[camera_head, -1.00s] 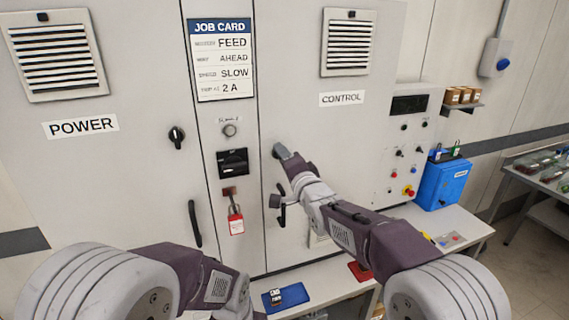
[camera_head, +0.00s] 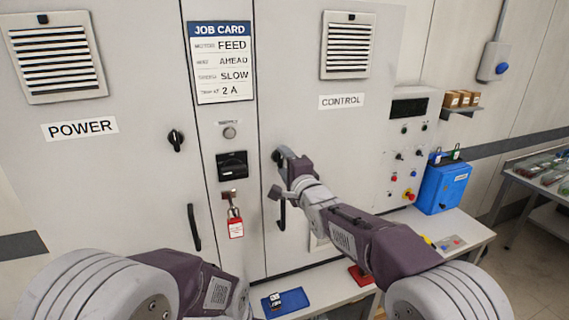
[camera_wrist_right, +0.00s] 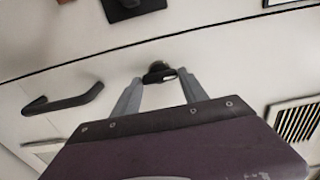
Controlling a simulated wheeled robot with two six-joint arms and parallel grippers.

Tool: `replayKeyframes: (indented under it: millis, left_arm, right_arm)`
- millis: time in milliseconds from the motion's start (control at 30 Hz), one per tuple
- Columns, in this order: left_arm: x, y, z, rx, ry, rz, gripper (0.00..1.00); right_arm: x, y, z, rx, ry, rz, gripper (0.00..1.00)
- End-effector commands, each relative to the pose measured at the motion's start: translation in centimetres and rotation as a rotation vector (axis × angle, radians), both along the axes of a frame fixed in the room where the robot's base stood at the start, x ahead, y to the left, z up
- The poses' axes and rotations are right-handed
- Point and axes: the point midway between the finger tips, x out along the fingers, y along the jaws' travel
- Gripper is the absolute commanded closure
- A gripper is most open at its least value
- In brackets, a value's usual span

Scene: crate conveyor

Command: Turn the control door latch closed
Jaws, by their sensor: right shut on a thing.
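The control door (camera_head: 330,130) is a pale grey panel labelled CONTROL, standing flush with the panel beside it. Its latch (camera_wrist_right: 156,69) is a small black knob near the door's left edge, seen between my right fingertips in the right wrist view. My right gripper (camera_wrist_right: 161,78) is shut on this latch; it also shows in the head view (camera_head: 281,157), where the gripper mostly hides the latch, so its exact angle is hard to tell. My left arm comes in at the lower left, but its gripper is not in view.
A black door handle (camera_head: 283,214) sits just below my right gripper. A red padlock tag (camera_head: 236,228) hangs below the black rotary switch (camera_head: 232,165) on the centre panel. The power door latch (camera_head: 176,140) is further left. A blue box (camera_head: 443,187) stands on the right bench.

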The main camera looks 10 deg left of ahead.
Motion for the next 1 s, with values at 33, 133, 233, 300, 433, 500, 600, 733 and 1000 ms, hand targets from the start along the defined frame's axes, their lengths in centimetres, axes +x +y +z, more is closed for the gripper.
replayKeyframes:
  millis: [33,133,233,300,433,500,600,733,1000]
  left_arm:
    - [0.0,0.0,0.0,0.0,0.0,0.0,0.64]
    - [0.0,0.0,0.0,0.0,0.0,0.0,0.64]
    - [0.0,0.0,0.0,0.0,0.0,0.0,0.64]
    - [0.0,0.0,0.0,0.0,0.0,0.0,0.64]
    - [0.0,0.0,0.0,0.0,0.0,0.0,0.64]
    - [0.0,0.0,0.0,0.0,0.0,0.0,0.64]
    - [0.0,0.0,-0.1,0.0,0.0,0.0,0.64]
    - [0.0,0.0,-1.1,0.0,0.0,0.0,0.64]
    - [0.0,0.0,-3.3,0.0,0.0,0.0,0.64]
  right_arm:
    - [0.0,0.0,0.1,0.002,-0.002,0.0,0.9]
    - [0.0,0.0,0.1,0.002,-0.002,0.0,0.9]
    - [0.0,0.0,0.1,0.001,-0.003,0.0,0.41]
    - [0.0,0.0,0.1,0.001,-0.003,0.0,0.27]
    - [0.0,0.0,0.1,0.0,-0.002,0.0,0.27]
    - [0.0,0.0,0.1,0.0,-0.002,0.0,0.27]
    - [-0.1,-0.1,0.0,0.0,-0.002,0.0,0.27]
    - [-1.3,-0.9,-0.2,0.001,-0.004,0.0,0.27]
    - [-5.9,-4.0,-0.2,0.001,-0.004,0.0,0.27]
